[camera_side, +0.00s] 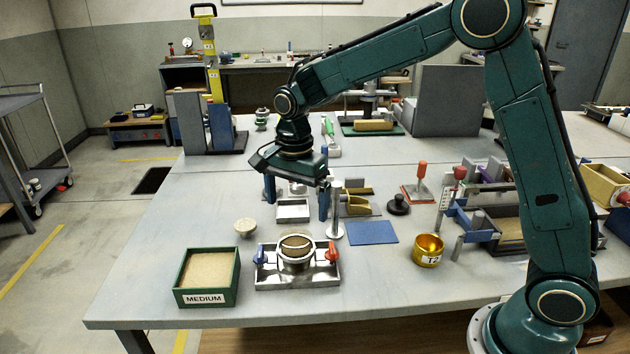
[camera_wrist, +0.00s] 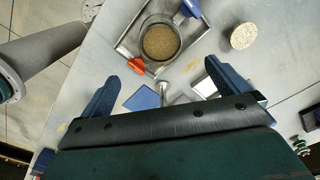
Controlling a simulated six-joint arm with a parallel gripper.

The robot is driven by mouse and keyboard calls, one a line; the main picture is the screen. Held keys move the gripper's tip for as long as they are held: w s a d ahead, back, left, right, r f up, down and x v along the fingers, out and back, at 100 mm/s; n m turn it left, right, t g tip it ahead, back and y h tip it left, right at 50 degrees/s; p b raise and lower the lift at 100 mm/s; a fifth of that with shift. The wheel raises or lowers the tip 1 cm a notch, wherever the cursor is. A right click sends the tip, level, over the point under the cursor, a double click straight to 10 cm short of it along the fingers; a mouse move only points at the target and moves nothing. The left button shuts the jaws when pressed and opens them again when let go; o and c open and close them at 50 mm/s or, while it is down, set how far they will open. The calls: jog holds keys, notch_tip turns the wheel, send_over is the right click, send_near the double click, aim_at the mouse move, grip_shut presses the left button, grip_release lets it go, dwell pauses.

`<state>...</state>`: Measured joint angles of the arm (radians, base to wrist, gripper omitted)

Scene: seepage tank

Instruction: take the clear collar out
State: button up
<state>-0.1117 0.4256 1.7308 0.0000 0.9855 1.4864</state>
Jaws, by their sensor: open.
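The clear collar (camera_side: 296,256) stands upright on a metal tray (camera_side: 268,280) near the front of the table, with brown sand inside it. The tray has a blue handle (camera_side: 259,254) on the left and a red-orange one (camera_side: 333,251) on the right. In the wrist view the collar (camera_wrist: 143,40) shows from above as a clear ring around the sand, with the orange handle (camera_wrist: 137,66) beside it. My gripper (camera_side: 297,202) is open and empty, its two blue fingers pointing down, above and behind the collar. It also shows in the wrist view (camera_wrist: 161,74), apart from the collar.
A green box of sand marked MEDIUM (camera_side: 207,300) stands left of the tray. A round porous disc (camera_side: 245,227) lies behind it. A metal post (camera_side: 338,208) stands close behind the tray. A blue mat (camera_side: 373,233) and a gold T2 bowl (camera_side: 428,250) are to the right.

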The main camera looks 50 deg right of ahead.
send_over(297, 247)
jog(key=shift+d+f, duration=0.1)
jog(key=shift+f, duration=2.25)
jog(key=shift+f, duration=0.1)
jog(key=shift+f, duration=2.5)
jog(key=shift+c, duration=0.2)
jog(key=c, duration=1.1)
